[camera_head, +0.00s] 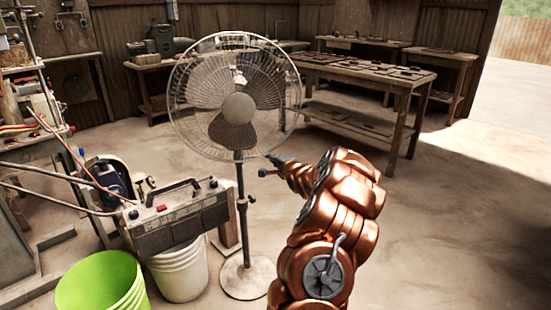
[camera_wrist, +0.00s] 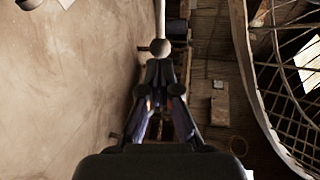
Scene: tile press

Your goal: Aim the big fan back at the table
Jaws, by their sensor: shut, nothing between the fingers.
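The big fan (camera_head: 237,108) stands upright on a round base, left of my arm in the head view. Its round wire cage and hub face roughly towards the head camera. The wooden table (camera_head: 397,81) with several flat tiles stands behind it to the right. My gripper (camera_head: 268,165) is shut and empty, just right of the fan's pole at the height of the cage's lower rim. Whether it touches the fan is unclear. In the wrist view, my gripper (camera_wrist: 160,75) points ahead, and the cage (camera_wrist: 254,85) curves along the right side.
A lime bucket (camera_head: 100,285) stands at the lower left. Cables run to a cluttered bench. The floor (camera_head: 440,220) right of my arm is clear.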

